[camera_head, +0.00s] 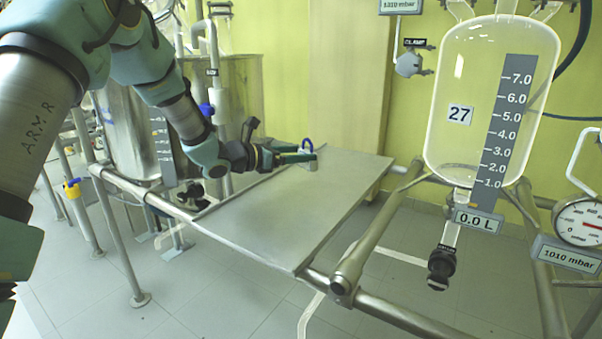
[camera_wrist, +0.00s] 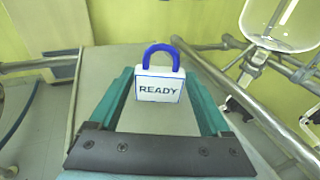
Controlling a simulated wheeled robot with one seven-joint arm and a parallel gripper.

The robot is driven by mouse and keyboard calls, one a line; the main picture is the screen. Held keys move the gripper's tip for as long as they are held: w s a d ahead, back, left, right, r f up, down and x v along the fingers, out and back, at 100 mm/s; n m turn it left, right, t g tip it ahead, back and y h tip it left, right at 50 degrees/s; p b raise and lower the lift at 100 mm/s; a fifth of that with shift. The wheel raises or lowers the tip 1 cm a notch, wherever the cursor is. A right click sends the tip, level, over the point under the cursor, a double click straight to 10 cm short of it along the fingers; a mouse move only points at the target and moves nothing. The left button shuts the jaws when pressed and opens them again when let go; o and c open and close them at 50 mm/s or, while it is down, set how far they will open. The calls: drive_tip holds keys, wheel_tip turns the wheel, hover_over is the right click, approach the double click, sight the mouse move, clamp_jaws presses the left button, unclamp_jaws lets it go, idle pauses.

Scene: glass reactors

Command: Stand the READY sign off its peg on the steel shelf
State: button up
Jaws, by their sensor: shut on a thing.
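The READY sign is a small white plate with a blue border and a blue hook loop on top. It shows in the wrist view (camera_wrist: 159,86), upright between the teal fingers of my gripper (camera_wrist: 160,95). In the head view the sign (camera_head: 308,150) is small, at the tip of my gripper (camera_head: 298,156), near the back edge of the steel shelf (camera_head: 290,215). My gripper is shut on the sign. The sign is at or just above the shelf surface; I cannot tell whether its bottom touches. No peg is in the sign's loop.
The rest of the shelf top is bare. A glass reactor (camera_head: 490,100) marked 27 stands to the right, with a pressure gauge (camera_head: 588,222) beside it. Steel pipes (camera_head: 380,230) run along the shelf's right side. A steel vessel (camera_head: 140,130) stands at the left, behind my arm.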

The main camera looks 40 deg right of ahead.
wheel_tip(320, 180, down, 4)
drive_tip(key=shift+f, duration=0.2)
drive_tip(key=shift+f+b, duration=0.35)
drive_tip(key=shift+f, duration=0.05)
drive_tip(key=shift+f, duration=0.25)
drive_tip(key=o, duration=1.3)
drive_tip(key=shift+r, duration=0.1)
